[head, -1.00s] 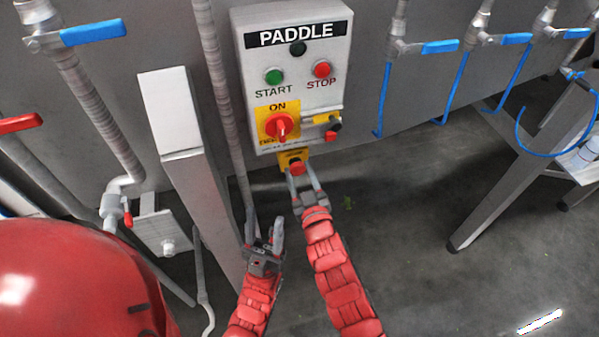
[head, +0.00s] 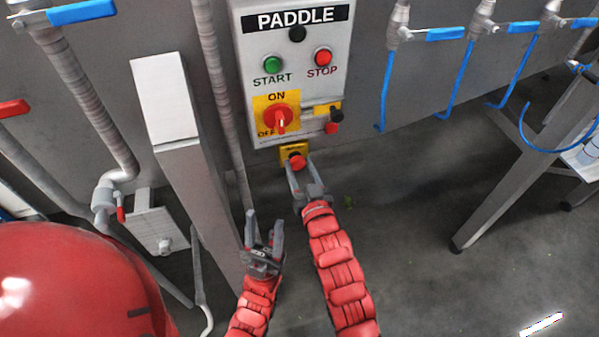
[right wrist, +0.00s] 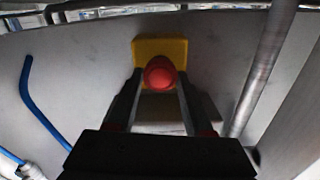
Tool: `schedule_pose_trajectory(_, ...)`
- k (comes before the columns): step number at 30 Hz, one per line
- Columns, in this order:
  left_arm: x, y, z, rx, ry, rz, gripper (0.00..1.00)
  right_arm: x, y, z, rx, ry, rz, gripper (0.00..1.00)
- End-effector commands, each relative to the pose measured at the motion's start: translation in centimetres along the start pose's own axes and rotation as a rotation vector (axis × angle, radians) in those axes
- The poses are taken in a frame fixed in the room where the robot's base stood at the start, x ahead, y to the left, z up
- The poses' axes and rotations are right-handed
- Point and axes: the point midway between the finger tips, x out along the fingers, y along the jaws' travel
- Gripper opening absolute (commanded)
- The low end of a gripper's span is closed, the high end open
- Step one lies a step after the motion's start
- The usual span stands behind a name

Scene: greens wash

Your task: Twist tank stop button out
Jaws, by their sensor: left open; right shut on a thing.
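The red tank stop button (head: 297,162) sits on a yellow plate (head: 285,152) below the PADDLE control box (head: 294,95). In the right wrist view the red button (right wrist: 160,71) lies between my right fingers, in front of its yellow plate (right wrist: 180,48). My right gripper (head: 301,172) is at the button with its fingers on either side, shut on it. My left gripper (head: 264,222) is lower and to the left, open and empty, apart from the box.
The box carries a green START button (head: 273,65), a red STOP button (head: 322,57) and a red ON/OFF knob (head: 277,120). A grey post (head: 190,170) stands left of my left gripper. Blue-handled valves (head: 445,34) line the upper right. Floor at right is mostly clear.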

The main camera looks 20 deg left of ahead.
Motion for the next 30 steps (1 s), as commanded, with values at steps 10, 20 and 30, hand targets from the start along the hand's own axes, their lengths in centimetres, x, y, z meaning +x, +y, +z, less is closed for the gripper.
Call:
schedule_pose_trajectory(10, -3.3, 0.2, 0.6, 0.000, 0.000, 0.000, 0.50, 0.0, 0.2, 0.0, 0.247, 0.010, 0.000, 0.00)
schedule_pose_trajectory(20, -4.3, 0.2, 0.7, 0.000, 0.000, 0.000, 0.50, 0.0, 0.2, -0.1, 0.362, 0.004, 0.000, 0.00)
schedule_pose_trajectory(30, -4.3, 0.2, 0.7, 0.000, 0.000, 0.000, 0.50, 0.0, 0.2, -0.2, 0.377, 0.005, 0.001, 0.00)
